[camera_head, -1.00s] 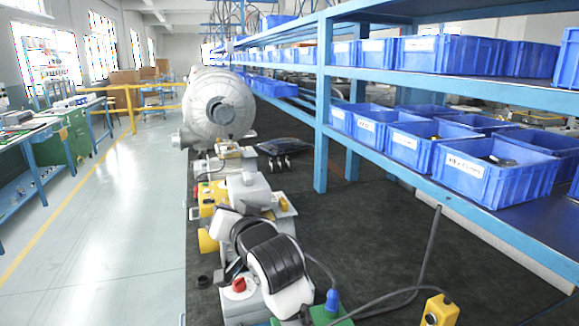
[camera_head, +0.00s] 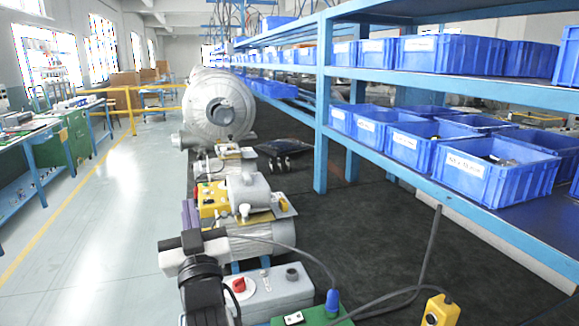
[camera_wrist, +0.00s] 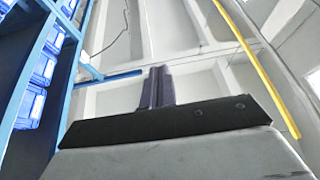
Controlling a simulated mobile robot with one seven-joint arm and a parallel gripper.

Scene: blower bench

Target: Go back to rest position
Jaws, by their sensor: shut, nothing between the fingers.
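My gripper (camera_head: 187,206) is at the lower left in the head view, over the left edge of the dark bench. Its purple fingers point upward and are together, with nothing held. In the wrist view the shut fingers (camera_wrist: 157,88) stand up in front of the ceiling, with its beams and a yellow bar behind. My black and white arm link hides part of the bench's near left edge. A grey motor (camera_head: 262,237) lies just right of my gripper. A grey box with a red knob (camera_head: 280,292) stands in front of the motor. I cannot tell the gap between them and my arm.
Blue bins (camera_head: 492,168) fill the shelves on the right. A blue shelf post (camera_head: 321,120) rises from the bench. A large grey blower (camera_head: 207,108) stands farther back. A cable runs to a yellow button box (camera_head: 440,310). The floor (camera_head: 110,220) on the left is clear.

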